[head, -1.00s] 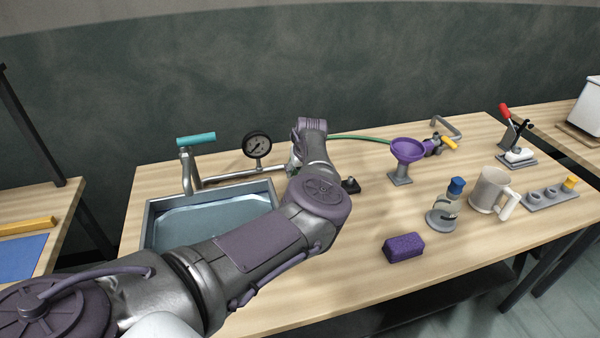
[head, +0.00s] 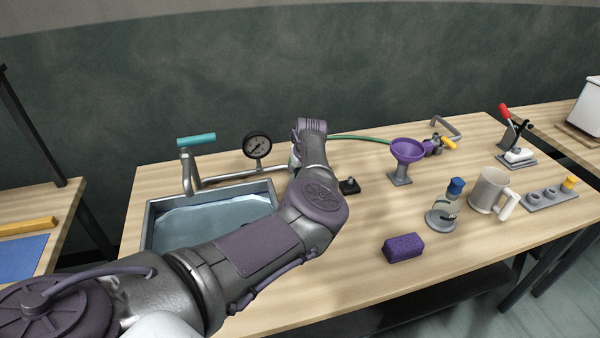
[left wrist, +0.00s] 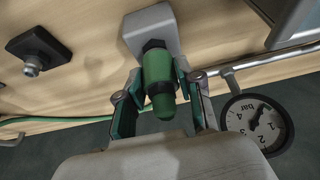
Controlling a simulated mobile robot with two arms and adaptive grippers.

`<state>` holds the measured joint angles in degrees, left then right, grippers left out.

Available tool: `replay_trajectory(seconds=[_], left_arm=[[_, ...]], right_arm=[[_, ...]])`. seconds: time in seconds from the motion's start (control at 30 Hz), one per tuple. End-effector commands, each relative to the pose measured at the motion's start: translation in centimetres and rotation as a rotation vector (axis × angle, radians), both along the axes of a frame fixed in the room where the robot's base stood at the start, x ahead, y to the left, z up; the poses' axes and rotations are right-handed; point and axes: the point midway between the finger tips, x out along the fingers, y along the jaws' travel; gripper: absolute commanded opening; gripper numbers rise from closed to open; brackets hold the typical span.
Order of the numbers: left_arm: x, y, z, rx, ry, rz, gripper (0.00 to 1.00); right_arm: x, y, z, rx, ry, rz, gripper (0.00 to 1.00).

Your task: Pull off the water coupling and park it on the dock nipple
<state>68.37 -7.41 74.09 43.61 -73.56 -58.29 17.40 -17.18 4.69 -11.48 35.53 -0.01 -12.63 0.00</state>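The green water coupling (left wrist: 160,72), with a black collar, sits on a pale grey block (left wrist: 152,30) in the left wrist view. The fingers of my left gripper (left wrist: 161,100) stand on either side of it, close to its body; a narrow gap seems to show beside it, so I take them as open. In the head view my left wrist (head: 312,140) hides the coupling and the fingers. The dock nipple (left wrist: 32,66) is a short metal stub on a black square base, bare. It also shows in the head view (head: 350,185), right of my wrist. My right gripper is out of view.
A pressure gauge (head: 257,146) on a pipe and a sink (head: 151,222) with a teal-handled tap (head: 197,139) stand left of my wrist. A green hose (head: 362,139) runs behind.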

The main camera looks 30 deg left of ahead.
Motion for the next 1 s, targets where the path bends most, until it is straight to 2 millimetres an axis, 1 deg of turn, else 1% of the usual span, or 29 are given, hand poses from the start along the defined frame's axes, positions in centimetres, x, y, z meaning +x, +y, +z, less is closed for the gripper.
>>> replay_trajectory(seconds=[0.03,0.07,0.1,0.77,1.0], left_arm=[[0.02,-0.03,0.02,0.000,0.000,0.000,0.06],[0.02,-0.03,0.02,0.000,0.000,0.000,0.01],[0.02,-0.03,0.02,0.000,0.000,0.000,0.00],[0.06,-0.01,0.79,0.000,-0.001,0.000,0.00],[0.02,0.00,0.68,0.001,-0.001,0.000,0.00]], right_arm=[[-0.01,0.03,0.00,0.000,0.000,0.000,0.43],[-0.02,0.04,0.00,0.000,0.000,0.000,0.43],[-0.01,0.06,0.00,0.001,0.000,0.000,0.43],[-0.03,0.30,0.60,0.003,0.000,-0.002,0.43],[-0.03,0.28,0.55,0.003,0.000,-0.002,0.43]])
